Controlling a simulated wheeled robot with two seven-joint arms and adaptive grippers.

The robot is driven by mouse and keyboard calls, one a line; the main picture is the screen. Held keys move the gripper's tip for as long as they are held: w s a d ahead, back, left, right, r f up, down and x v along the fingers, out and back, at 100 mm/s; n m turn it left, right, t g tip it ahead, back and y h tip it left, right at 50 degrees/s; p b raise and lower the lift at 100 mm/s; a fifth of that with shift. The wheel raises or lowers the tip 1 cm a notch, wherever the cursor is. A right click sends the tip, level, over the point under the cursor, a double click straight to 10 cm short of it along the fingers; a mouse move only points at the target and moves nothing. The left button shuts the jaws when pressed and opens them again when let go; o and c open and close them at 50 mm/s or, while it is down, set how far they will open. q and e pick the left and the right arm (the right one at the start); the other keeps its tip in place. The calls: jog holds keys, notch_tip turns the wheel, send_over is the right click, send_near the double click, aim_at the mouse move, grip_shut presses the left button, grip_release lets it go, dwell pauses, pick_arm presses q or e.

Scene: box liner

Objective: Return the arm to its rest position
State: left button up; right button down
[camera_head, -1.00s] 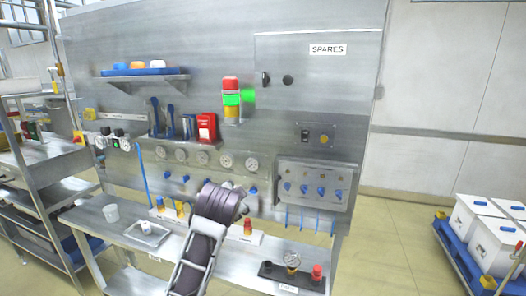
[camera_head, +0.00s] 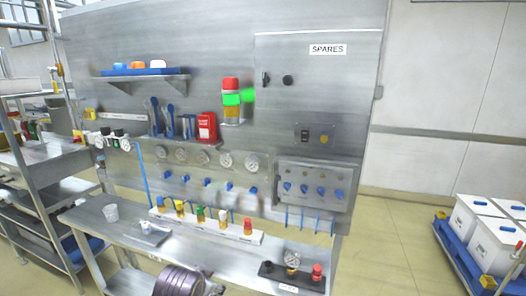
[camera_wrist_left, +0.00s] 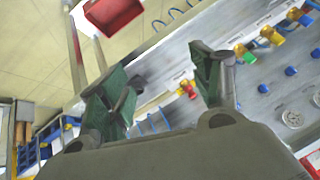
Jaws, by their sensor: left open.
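My left gripper (camera_wrist_left: 160,78) shows in the left wrist view with its two green-padded fingers spread apart and nothing between them. The steel bench and its fittings lie beyond the fingers. In the head view, only a dark ribbed part of my arm shows at the bottom edge, in front of the bench (camera_head: 118,236). My left gripper's fingers do not show there. My right gripper is in neither view.
A steel panel rises behind. A blue pallet (camera_head: 455,245) with white boxes stands right, beyond clear floor.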

pick_arm(q)
jog(key=s+a+f+n+g, duration=0.25)
jog(key=s+f, duration=0.35)
jog(key=s, duration=0.4)
jog(key=s+a+f+n+g, duration=0.2)
jog(key=s+a+f, duration=0.25)
jog(key=s, duration=0.45)
notch_tip(320, 180, down, 34)
jog(key=s+b, duration=0.2)
jog(key=s, duration=0.1)
jog(key=s+a+f+g+b, duration=0.1)
jog(key=s+a+f+g, duration=0.1)
jog(key=s+f, duration=2)
jog(key=shift+s+a+f+m, duration=0.25)
jog(key=shift+a+f+m, duration=0.1)
jog(key=shift+a, duration=0.25)
